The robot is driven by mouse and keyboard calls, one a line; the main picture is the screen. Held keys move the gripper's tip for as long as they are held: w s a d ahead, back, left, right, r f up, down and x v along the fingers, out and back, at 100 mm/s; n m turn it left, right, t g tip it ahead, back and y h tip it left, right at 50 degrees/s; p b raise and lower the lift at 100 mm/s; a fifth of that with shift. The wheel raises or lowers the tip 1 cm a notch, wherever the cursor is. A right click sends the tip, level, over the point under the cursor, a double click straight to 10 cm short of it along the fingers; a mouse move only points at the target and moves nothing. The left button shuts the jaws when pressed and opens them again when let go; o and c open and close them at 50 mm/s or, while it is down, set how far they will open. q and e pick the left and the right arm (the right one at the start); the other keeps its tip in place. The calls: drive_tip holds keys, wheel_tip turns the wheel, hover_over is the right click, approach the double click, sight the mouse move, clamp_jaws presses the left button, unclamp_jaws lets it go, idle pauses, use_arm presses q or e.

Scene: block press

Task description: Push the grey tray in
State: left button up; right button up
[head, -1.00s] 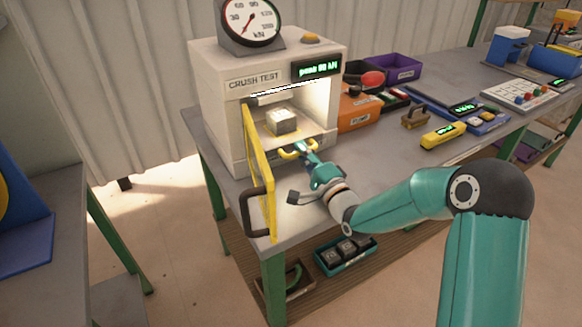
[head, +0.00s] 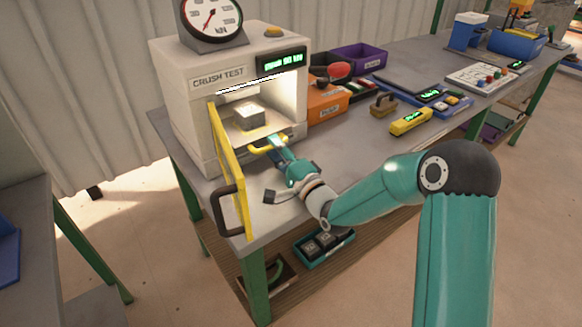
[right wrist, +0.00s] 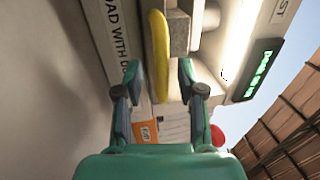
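The crush-test press (head: 185,115) stands on the bench with its yellow door (head: 230,170) swung open. The grey tray (head: 262,134) is in the lit chamber, with a pale grey block (head: 249,117) on it. The tray's yellow handle (head: 262,149) sticks out at the front; the handle also shows in the right wrist view (right wrist: 160,50). My right gripper (head: 274,143) is at the handle. In the right wrist view its fingers (right wrist: 158,78) are apart, one on each side of the handle, with gaps visible. My left gripper is not in view.
The open door with its dark pull (head: 229,210) stands to the left of my right gripper. Orange (head: 325,102) and purple (head: 360,58) bins stand right of the press. A yellow device (head: 410,122) lies farther right. The bench front right of the gripper is clear.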

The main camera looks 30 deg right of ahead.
drive_tip(key=s, duration=0.3)
drive_tip(key=s+f, duration=0.1)
drive_tip(key=s, duration=0.3)
drive_tip(key=s+d+f, duration=0.1)
drive_tip(key=s, duration=0.2)
drive_tip(key=shift+s+d, duration=0.1)
drive_tip(key=shift+s, duration=0.15)
